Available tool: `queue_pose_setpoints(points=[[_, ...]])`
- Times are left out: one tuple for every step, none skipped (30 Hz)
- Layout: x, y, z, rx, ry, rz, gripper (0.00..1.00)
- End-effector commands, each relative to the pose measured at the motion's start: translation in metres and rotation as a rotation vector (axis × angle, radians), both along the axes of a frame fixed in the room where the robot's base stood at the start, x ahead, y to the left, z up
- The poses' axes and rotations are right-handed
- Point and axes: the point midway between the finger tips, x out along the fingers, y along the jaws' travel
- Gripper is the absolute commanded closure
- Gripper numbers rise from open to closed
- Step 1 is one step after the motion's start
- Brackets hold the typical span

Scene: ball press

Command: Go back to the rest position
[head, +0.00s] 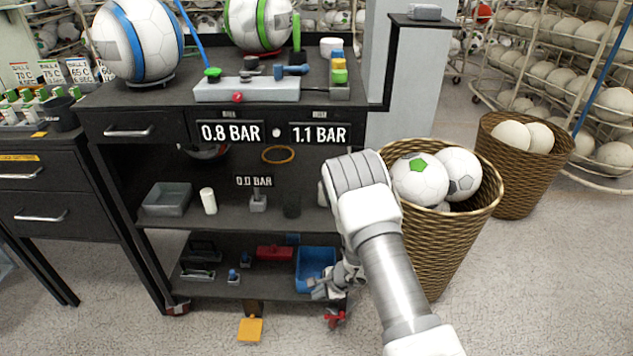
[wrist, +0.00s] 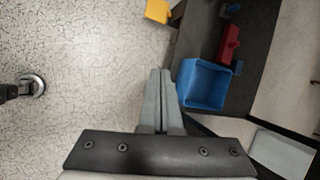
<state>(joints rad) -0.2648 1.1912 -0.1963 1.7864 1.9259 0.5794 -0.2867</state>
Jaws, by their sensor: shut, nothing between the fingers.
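My gripper (wrist: 158,100) is shut, its two fingers together and empty, in the wrist view. In the head view my gripper (head: 322,290) hangs low by the right front of the black cart's bottom shelf, partly hidden by my arm. A blue bin (head: 313,262) is on that shelf just behind it. The blue bin also shows in the wrist view (wrist: 205,85), just right of the fingers and apart from them. My white arm reaches down from the right, in front of the cart's right side.
A wicker basket of balls (head: 440,240) stands right of my arm, close to it. The cart's middle shelf (head: 235,220) holds a grey tray and a white cylinder. An orange pedal (head: 250,328) sits at floor level.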

Motion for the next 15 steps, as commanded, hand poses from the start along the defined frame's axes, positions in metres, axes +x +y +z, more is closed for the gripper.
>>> queue_pose_setpoints(points=[[0.008,0.005,0.028,0.017,-0.029,0.034,1.0],[0.01,0.008,0.042,0.024,-0.042,0.057,1.0],[0.013,0.011,0.062,0.032,-0.06,0.088,1.0],[0.014,0.013,0.076,0.039,-0.074,0.113,1.0],[0.015,0.015,0.091,0.045,-0.087,0.136,1.0],[0.016,0.018,0.109,0.051,-0.105,0.168,1.0],[0.016,0.019,0.123,0.055,-0.117,0.191,1.0],[0.015,0.02,0.137,0.058,-0.132,0.215,1.0],[0.014,0.022,0.155,0.061,-0.15,0.249,1.0],[0.012,0.022,0.169,0.063,-0.163,0.274,1.0],[0.01,0.023,0.182,0.062,-0.177,0.298,1.0],[0.007,0.023,0.199,0.061,-0.194,0.331,1.0],[0.005,0.023,0.212,0.06,-0.208,0.355,1.0],[0.001,0.023,0.224,0.058,-0.22,0.379,1.0],[-0.003,0.023,0.24,0.054,-0.238,0.413,1.0]])
